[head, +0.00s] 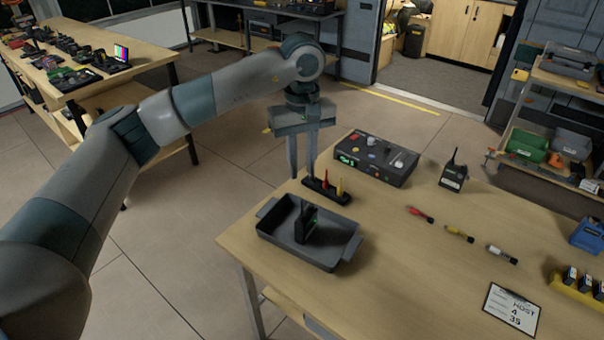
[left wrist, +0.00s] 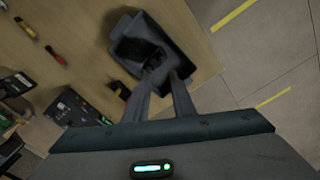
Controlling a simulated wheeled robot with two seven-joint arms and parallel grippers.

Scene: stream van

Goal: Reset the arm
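My left arm reaches in from the left in the head view. Its gripper (head: 302,174) hangs with the fingers pointing down, above the table's left edge and behind the grey tray (head: 281,245). A gap shows between the fingers, and nothing is seen between them. A black device (head: 306,226) with a small green light stands in the tray, apart from the gripper. In the left wrist view the gripper (left wrist: 164,78) shows two spaced fingers, with the tray (left wrist: 120,27) and the black device (left wrist: 152,61) beyond their tips. My right gripper is not in view.
A black holder (head: 326,192) with red and yellow pieces is close to the gripper. A control box (head: 376,160), a radio-like unit (head: 453,175), loose markers (head: 459,233) and a clipboard (head: 512,309) lie on the table. Open floor lies left of the table.

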